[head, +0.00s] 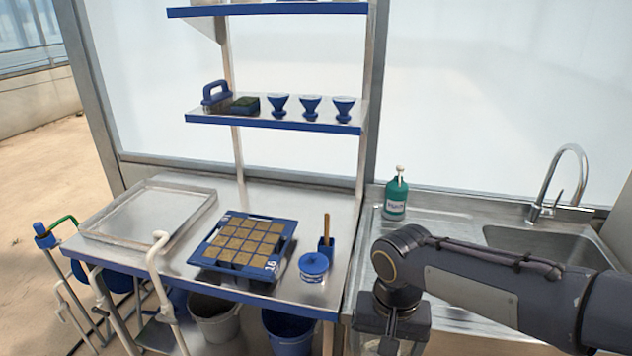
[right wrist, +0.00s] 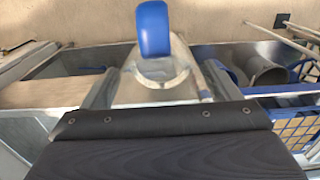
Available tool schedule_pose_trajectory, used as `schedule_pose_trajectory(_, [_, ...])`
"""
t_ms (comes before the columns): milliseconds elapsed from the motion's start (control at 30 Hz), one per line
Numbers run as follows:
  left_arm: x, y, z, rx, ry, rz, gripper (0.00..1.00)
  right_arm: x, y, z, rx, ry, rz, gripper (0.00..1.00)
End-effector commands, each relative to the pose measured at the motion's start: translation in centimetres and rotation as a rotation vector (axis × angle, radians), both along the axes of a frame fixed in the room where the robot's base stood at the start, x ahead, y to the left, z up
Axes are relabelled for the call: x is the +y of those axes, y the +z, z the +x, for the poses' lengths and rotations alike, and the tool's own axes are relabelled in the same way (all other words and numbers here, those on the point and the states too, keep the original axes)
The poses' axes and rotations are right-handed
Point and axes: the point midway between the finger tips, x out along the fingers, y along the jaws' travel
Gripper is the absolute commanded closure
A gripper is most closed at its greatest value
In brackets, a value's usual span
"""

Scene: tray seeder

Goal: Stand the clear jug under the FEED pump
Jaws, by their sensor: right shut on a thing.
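A green pump bottle (head: 396,197) with a white pump head stands at the back left of the sink counter. Its label is too small to read. My right gripper (head: 388,345) is at the bottom edge of the head view, in front of the bottle and well apart from it. In the right wrist view my right gripper (right wrist: 160,92) is shut on the clear jug (right wrist: 155,72), which has a blue part (right wrist: 153,28) at its far end. In the head view the jug is mostly hidden or cut off. My left gripper is not in view.
The sink (head: 540,245) and tap (head: 570,165) are to the right of the bottle. On the left bench are a blue seed tray (head: 283,262), an empty metal tray (head: 92,231) and a blue-lidded pot (head: 314,266). A shelf (head: 270,122) stands above. Bare counter surrounds the bottle.

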Motion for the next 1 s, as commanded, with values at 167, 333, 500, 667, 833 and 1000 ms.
schedule_pose_trajectory(167, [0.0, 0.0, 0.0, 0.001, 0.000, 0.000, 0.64, -0.5, -1.2, 1.0, 0.001, 0.012, -0.003, 0.49])
schedule_pose_trajectory(333, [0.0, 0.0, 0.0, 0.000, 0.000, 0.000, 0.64, -1.2, -2.9, 2.3, 0.000, 0.033, -0.004, 0.49])
schedule_pose_trajectory(500, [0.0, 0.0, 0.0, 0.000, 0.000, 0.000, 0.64, -2.6, -5.9, 4.2, 0.002, 0.068, -0.007, 0.49])
schedule_pose_trajectory(667, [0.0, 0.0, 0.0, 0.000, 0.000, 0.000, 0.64, -4.5, -9.6, 6.0, 0.005, 0.116, -0.009, 0.49])
schedule_pose_trajectory(833, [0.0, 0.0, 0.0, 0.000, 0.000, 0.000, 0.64, -6.9, -14.3, 7.5, 0.006, 0.178, -0.006, 0.49])
schedule_pose_trajectory(1000, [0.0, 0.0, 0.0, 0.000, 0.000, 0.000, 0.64, -8.3, -16.9, 8.1, 0.001, 0.220, -0.002, 0.49])
